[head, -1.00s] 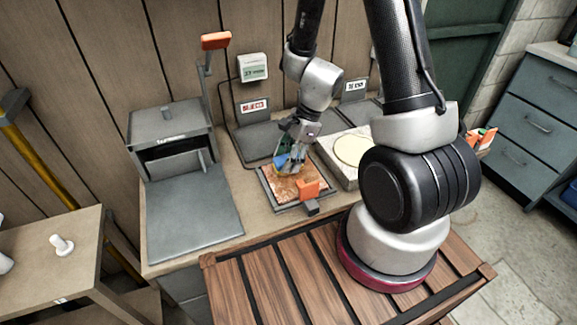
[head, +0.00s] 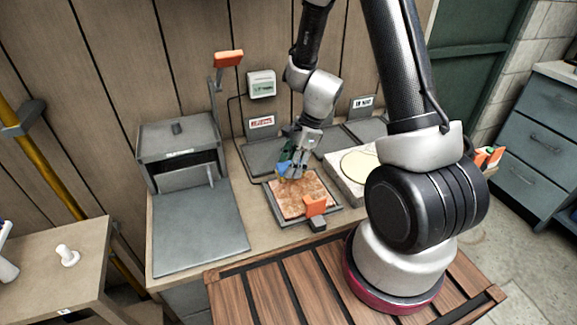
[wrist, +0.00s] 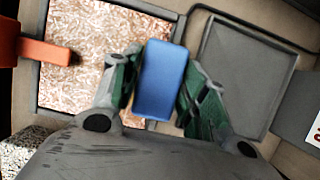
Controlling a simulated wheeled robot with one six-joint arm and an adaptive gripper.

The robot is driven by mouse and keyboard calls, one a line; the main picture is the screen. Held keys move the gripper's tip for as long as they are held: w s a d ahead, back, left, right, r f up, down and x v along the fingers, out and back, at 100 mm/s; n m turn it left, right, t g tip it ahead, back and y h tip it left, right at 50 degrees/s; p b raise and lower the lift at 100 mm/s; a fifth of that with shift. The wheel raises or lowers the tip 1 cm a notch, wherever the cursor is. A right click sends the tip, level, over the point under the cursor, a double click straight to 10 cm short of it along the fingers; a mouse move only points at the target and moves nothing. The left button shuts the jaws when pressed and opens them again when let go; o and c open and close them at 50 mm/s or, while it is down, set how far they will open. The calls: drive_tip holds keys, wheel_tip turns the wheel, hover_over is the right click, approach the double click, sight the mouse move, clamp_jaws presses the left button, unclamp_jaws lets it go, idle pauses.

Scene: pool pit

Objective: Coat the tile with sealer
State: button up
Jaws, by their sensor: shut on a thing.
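The tile (head: 308,196) is a reddish-brown mottled square lying in a dark tray-like frame (head: 336,212) on the bench. An orange block on a dark clamp (head: 315,206) stands at the frame's front edge. My gripper (head: 290,167) is over the tile's back left part. It is shut on a blue block-like tool (wrist: 163,80), which sits between the green finger pads in the wrist view. The tile also shows there (wrist: 85,60), left of and behind the blue tool. I cannot tell whether the tool touches the tile. The tool's underside is hidden.
A grey press-like box (head: 180,150) with an orange-handled lever (head: 228,58) stands left. A stone block with a pale disc (head: 357,162) is right of the tile. Dark pads with labels lie behind. A slatted wooden surface (head: 270,285) is in front.

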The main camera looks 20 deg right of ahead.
sight(306, 197)
drive_tip(key=shift+d, duration=0.65)
drive_tip(key=shift+s, duration=0.2)
drive_tip(key=shift+s+f, duration=0.2)
drive_tip(key=shift+s, duration=1.7)
drive_tip(key=shift+s+r, duration=0.15)
drive_tip(key=shift+s, duration=1.55)
drive_tip(key=shift+s+r, duration=0.1)
drive_tip(key=shift+s, duration=1.6)
drive_tip(key=shift+s+f, duration=0.1)
drive_tip(key=shift+s, duration=1.7)
drive_tip(key=shift+o, duration=0.3)
drive_tip(key=shift+s+d, duration=0.1)
drive_tip(key=shift+d, duration=1.05)
drive_tip(key=shift+w+d, duration=0.15)
drive_tip(key=shift+w, duration=7.2)
